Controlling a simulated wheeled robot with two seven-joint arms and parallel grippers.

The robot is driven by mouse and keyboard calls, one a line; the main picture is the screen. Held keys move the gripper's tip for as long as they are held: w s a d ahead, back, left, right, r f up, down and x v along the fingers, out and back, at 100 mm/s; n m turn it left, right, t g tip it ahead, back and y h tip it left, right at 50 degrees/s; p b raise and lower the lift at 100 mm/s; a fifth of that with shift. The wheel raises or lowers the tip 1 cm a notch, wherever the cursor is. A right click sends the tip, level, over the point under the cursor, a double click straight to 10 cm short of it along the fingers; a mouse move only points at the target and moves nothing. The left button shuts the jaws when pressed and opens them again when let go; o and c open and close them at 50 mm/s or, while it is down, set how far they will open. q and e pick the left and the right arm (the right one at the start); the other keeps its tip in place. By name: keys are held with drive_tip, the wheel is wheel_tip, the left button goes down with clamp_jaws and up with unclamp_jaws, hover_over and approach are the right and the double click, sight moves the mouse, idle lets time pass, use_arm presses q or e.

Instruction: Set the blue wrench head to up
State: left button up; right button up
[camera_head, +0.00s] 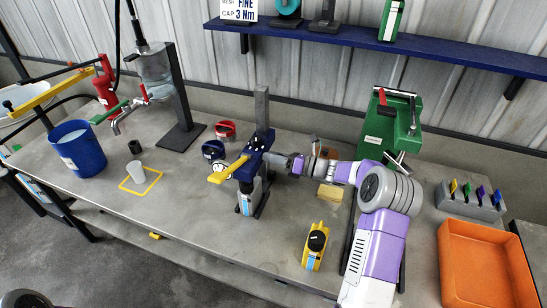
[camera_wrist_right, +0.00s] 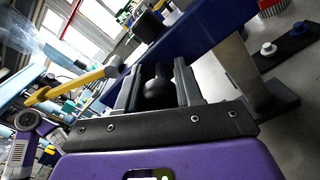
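The blue head (camera_head: 264,141) sits at the middle of the bench on a grey upright column, with a yellow lever (camera_head: 228,168) sticking out toward the lower left. In the right wrist view, the blue head (camera_wrist_right: 205,32) is a large block behind my fingers, and the yellow lever (camera_wrist_right: 75,86) is at left. My right gripper (camera_head: 283,160) reaches the head from the right. In the wrist view, a black ball knob (camera_wrist_right: 158,90) is between the fingers of my right gripper (camera_wrist_right: 159,82); I cannot tell whether they press on it. My left gripper is not in view.
A yellow-black device (camera_head: 315,246) and a wooden block (camera_head: 330,192) lie near my right arm. A green machine (camera_head: 392,125) stands behind it. An orange tray (camera_head: 483,265) is at right. A blue bucket (camera_head: 78,148) and grey cup (camera_head: 136,172) are at left.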

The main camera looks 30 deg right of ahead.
clamp_jaws()
wheel_tip(320, 180, up, 9)
drive_tip(key=p, duration=0.7)
drive_tip(key=shift+p, duration=0.3)
drive_tip(key=shift+r, duration=0.3)
drive_tip(key=shift+w, duration=0.1)
drive_tip(key=shift+r, duration=0.1)
drive_tip(key=o, duration=0.9)
unclamp_jaws()
drive_tip(key=shift+c, duration=0.2)
